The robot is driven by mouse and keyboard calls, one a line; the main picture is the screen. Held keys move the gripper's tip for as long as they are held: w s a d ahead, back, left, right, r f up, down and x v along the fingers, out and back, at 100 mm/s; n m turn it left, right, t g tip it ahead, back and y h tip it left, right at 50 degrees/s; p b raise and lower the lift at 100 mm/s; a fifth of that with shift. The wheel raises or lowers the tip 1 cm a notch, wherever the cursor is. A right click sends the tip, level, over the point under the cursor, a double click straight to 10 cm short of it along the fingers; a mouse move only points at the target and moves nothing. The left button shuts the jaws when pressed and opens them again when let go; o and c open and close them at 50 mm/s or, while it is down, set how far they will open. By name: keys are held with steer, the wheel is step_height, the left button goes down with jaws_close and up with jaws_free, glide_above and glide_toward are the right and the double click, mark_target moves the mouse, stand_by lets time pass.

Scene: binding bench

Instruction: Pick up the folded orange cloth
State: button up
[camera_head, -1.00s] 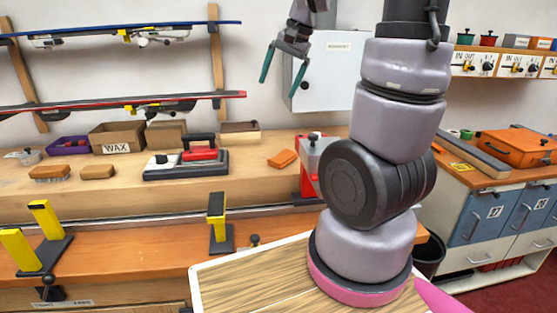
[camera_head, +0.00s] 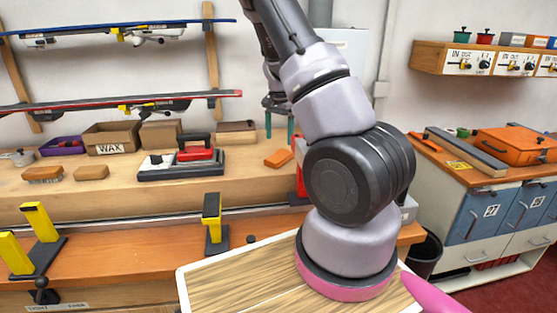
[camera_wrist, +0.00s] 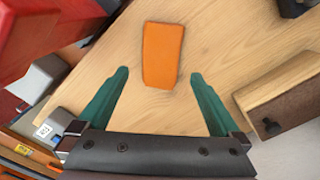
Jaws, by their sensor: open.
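The folded orange cloth (camera_head: 278,158) lies flat on the raised wooden shelf of the bench, left of a red device. In the wrist view the cloth (camera_wrist: 162,55) lies ahead of my fingertips, roughly midway between their lines. My gripper (camera_head: 280,127) is above the cloth in the head view, pointing down, with green fingers apart. In the wrist view my gripper (camera_wrist: 157,78) is open and empty, and the cloth is not between the fingers.
A red device (camera_head: 301,165) stands close right of the cloth. A wooden block with a dark knob (camera_head: 236,132) is behind it to the left. A red-handled iron (camera_head: 185,160) is further left. Bare wood surrounds the cloth.

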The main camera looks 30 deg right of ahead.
mark_target(279, 156)
step_height(279, 156, down, 8)
steer(key=shift+w+r, duration=0.1)
steer(key=shift+r, duration=0.05)
steer(key=c, duration=1.2)
step_height(279, 156, up, 10)
steer(key=shift+r, duration=0.1)
steer(key=shift+c, duration=0.3)
